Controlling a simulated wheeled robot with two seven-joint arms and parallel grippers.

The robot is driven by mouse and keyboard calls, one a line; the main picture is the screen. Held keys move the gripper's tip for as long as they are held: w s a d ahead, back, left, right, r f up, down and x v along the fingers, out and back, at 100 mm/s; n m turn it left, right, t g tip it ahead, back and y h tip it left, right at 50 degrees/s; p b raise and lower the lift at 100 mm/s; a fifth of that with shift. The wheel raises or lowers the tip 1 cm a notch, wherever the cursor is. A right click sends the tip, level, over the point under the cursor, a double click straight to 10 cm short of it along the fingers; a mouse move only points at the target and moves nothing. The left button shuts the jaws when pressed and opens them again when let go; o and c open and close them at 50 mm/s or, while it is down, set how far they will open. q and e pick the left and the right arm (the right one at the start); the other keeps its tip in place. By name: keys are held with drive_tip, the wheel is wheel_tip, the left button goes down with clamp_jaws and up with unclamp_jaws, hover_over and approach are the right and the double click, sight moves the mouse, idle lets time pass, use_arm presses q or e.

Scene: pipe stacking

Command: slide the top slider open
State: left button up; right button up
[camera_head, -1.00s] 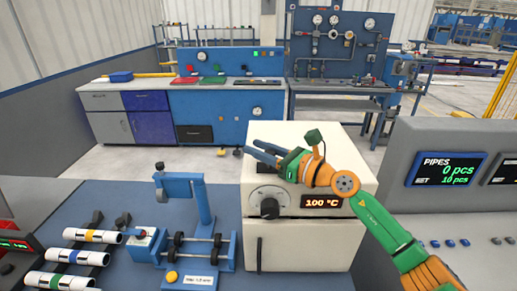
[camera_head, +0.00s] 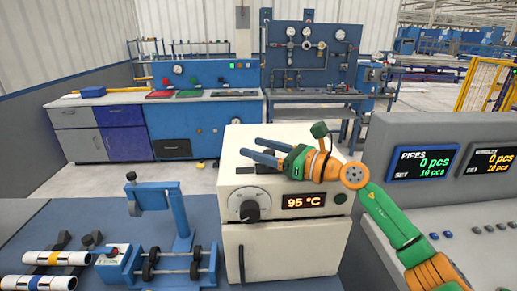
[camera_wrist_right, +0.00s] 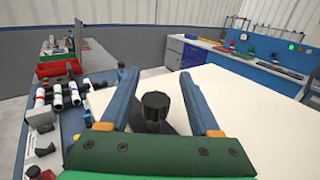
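The white oven-like box (camera_head: 290,255) stands on the blue bench. Its display reads 95 °C and a round black dial (camera_head: 250,209) is on its front. On its flat top, a black knob on a dark base, seemingly the top slider (camera_wrist_right: 156,106), shows in the right wrist view. My right gripper (camera_head: 250,147) is over the box top, fingers pointing left and apart. In the right wrist view its two blue fingers (camera_wrist_right: 157,76) lie on either side of the knob, with gaps visible. The fingers partly hide the knob in the head view. My left gripper is out of view.
A blue fixture with rollers (camera_head: 165,235) stands left of the box. White pipes with coloured bands (camera_head: 55,258) lie at the far left. A grey console (camera_head: 440,190) with displays stands at the right. The box top around the gripper looks otherwise clear.

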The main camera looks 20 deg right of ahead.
drive_tip(key=shift+s+d+f, duration=0.1)
drive_tip(key=shift+s, duration=0.05)
drive_tip(key=b+v, duration=0.4)
drive_tip(key=v, duration=0.2)
drive_tip(key=shift+s+d+f+b, duration=0.1)
drive_tip(key=shift+d+f+b, duration=0.1)
drive_tip(key=shift+b, duration=0.15)
drive_tip(key=shift+s+d+r, duration=0.15)
drive_tip(key=shift+s+r, duration=0.05)
drive_tip(key=shift+s, duration=0.05)
drive_tip(key=shift+r, duration=0.1)
drive_tip(key=shift+r, duration=0.1)
